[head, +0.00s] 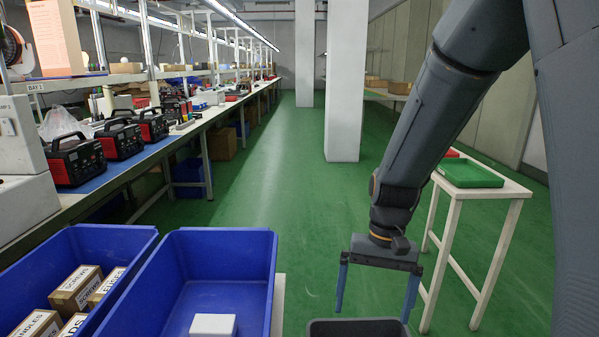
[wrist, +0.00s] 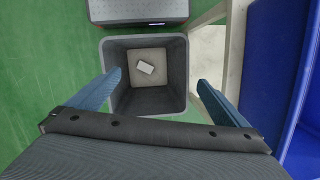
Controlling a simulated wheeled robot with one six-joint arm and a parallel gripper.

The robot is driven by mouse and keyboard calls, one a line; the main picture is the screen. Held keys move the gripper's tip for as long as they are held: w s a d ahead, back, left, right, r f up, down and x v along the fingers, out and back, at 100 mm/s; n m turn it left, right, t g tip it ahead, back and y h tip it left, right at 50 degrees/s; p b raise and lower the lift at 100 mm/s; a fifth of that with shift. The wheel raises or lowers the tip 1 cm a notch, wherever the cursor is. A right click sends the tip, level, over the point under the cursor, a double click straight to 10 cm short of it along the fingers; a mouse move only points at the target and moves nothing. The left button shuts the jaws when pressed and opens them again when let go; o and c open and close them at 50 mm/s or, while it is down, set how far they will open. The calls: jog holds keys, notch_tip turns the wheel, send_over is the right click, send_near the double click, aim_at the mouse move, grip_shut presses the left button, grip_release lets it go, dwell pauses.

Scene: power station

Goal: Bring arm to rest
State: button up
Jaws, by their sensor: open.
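My gripper (head: 376,292) hangs from my arm at the right of the head view, pointing down with its two blue fingers spread wide. In the wrist view my gripper (wrist: 160,92) is open, with nothing between its fingers. A dark grey bin (head: 358,328) is below it, cut off by the lower edge of the head view. The bin also shows in the wrist view (wrist: 176,100), open at the top. A small white block (wrist: 146,67) lies on the bin's floor. My gripper is above the bin; whether the fingertips are above its rim exactly, I cannot tell.
A blue crate (head: 262,262) holding a white box (head: 213,325) stands left of the gripper. Another blue crate (head: 128,237) holds several labelled cartons. A small white table (head: 518,188) with a green item (head: 468,174) stands right. A long workbench (head: 160,150) runs left; green floor lies open between.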

jog(key=s+a+r+n+t, duration=0.2)
jog(key=s+r+n, duration=0.2)
jog(key=s+r, duration=0.75)
jog(key=s+d+r+m+h+p, duration=0.1)
jog(key=d+r+p, duration=0.3)
jog(key=p, duration=0.9)
jog(key=shift+s+d+r+m, duration=0.25)
jog(key=shift+s+d+m, duration=0.15)
jog(key=shift+d, duration=0.55)
